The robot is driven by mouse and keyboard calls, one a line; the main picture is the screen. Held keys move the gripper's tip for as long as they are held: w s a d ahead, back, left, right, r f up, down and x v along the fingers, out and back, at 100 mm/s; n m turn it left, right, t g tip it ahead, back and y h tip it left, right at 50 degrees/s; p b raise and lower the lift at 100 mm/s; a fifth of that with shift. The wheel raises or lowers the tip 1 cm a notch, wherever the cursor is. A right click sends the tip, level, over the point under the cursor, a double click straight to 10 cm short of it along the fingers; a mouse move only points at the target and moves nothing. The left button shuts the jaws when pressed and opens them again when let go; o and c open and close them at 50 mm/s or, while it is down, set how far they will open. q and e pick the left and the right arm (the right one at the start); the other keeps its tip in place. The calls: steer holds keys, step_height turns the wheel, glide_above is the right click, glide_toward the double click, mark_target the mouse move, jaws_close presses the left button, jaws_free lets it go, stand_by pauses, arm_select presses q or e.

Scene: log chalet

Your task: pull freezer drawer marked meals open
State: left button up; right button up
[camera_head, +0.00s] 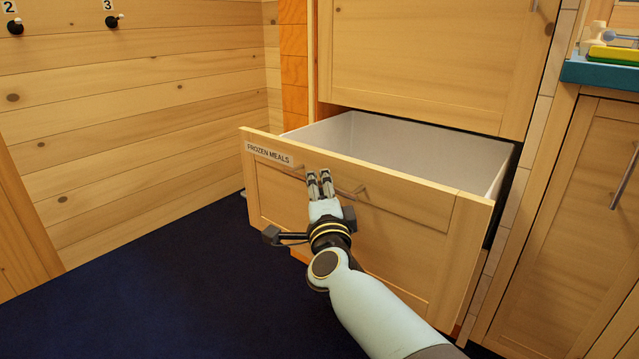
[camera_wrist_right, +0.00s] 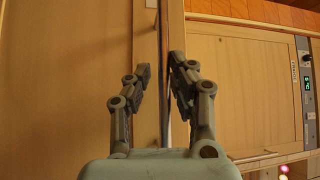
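The drawer (camera_head: 350,215) labelled FROZEN MEALS (camera_head: 268,153) is pulled well out of its cabinet, and its pale inside (camera_head: 400,142) shows from above. A thin metal handle (camera_head: 355,191) runs across its front. My right gripper (camera_head: 319,175) is at this handle, with its fingertips over the bar. In the right wrist view, the fingers (camera_wrist_right: 160,68) are partly apart on either side of a thin upright bar, with narrow gaps showing; firm contact is not visible. The drawer looks empty where I can see in. My left gripper is not in view.
A closed wooden panel (camera_head: 425,50) is above the drawer. A cabinet door (camera_head: 560,200) with its own handle stands close at the right, below a teal counter (camera_head: 600,72). Dark blue floor (camera_head: 170,290) in front and to the left is clear. Numbered hooks (camera_head: 112,21) are on the left wall.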

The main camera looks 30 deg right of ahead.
steer(key=shift+o, duration=1)
steer(key=shift+f, duration=0.1)
steer(key=shift+o, duration=0.3)
steer(key=r+v, duration=0.1)
steer(key=v, duration=0.6)
steer(key=shift+s+f, duration=0.2)
steer(key=shift+f, duration=0.2)
